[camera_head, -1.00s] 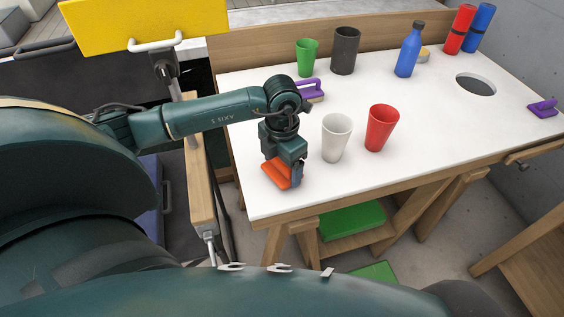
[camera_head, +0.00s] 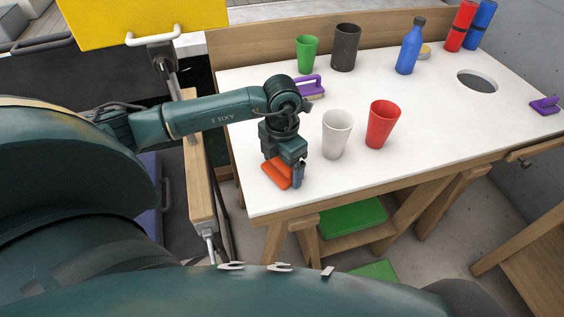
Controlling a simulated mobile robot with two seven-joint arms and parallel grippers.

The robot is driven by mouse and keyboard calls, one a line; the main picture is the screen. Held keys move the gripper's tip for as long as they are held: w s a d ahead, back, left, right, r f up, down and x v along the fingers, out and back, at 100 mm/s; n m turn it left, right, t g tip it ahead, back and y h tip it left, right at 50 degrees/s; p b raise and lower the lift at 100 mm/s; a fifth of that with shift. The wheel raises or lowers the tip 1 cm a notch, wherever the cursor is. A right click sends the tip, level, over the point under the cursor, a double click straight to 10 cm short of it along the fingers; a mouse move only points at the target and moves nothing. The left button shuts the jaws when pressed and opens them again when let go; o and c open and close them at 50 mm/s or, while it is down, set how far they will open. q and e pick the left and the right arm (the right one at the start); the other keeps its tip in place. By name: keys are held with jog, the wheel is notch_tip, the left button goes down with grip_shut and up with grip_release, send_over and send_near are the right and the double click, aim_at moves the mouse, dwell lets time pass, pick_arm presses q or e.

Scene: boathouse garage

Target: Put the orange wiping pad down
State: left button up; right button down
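The orange wiping pad (camera_head: 275,174) is at the near left part of the white tabletop, directly under my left gripper (camera_head: 288,178). The gripper points down and hides part of the pad's top. One dark finger shows at the pad's right side. The pad looks to be at or very near the table surface; any small gap is too small to tell. Whether the fingers still clasp the pad is hidden. My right gripper is not in view.
A white cup (camera_head: 337,135) and a red cup (camera_head: 382,125) stand right of the gripper on the white table (camera_head: 440,120). A round hole (camera_head: 478,80) is at the right.

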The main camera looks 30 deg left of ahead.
pick_arm(q)
jog(key=shift+o, duration=1.1)
notch_tip(320, 180, up, 13)
jog(key=shift+r, duration=0.1)
jog(key=shift+c, duration=0.4)
grip_shut()
dwell(0.5)
jog(key=shift+r, duration=0.1)
